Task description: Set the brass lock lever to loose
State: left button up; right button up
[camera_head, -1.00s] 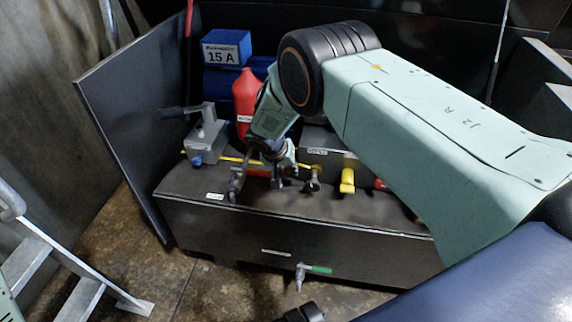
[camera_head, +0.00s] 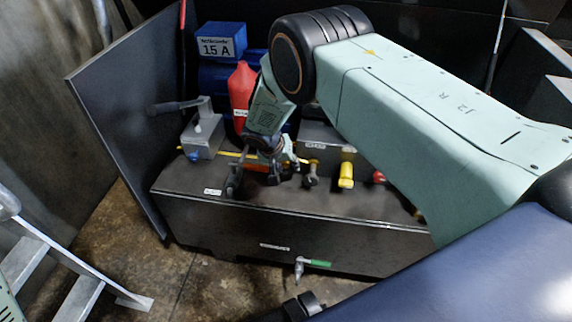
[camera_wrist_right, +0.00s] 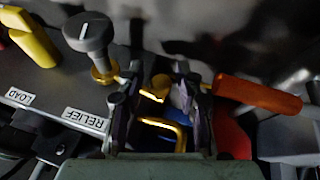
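A small brass piece (camera_wrist_right: 155,90), which looks like the lock lever, shows between the fingertips in the right wrist view. My right gripper (camera_wrist_right: 157,85) is open around it, one finger on each side. I cannot tell whether either finger touches it. In the head view my right gripper (camera_head: 283,168) is low over the top of the dark cabinet (camera_head: 285,205), at its valve row. There my arm and gripper hide the brass lever. I cannot read the lever's setting. My left gripper is not in view.
An orange handle (camera_wrist_right: 258,95) lies right of the fingers. A grey knob (camera_wrist_right: 88,32) on a brass stem and a yellow handle (camera_wrist_right: 35,38) stand to the left. A red bottle (camera_head: 240,92) and blue box (camera_head: 222,45) stand behind. A green-handled tap (camera_head: 318,264) projects in front.

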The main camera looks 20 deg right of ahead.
jog(key=shift+o, duration=0.3)
jog(key=shift+a+r, duration=0.15)
jog(key=shift+r, duration=0.1)
jog(key=v, duration=1.1)
jog(key=shift+r, duration=0.2)
jog(key=shift+c, duration=0.5)
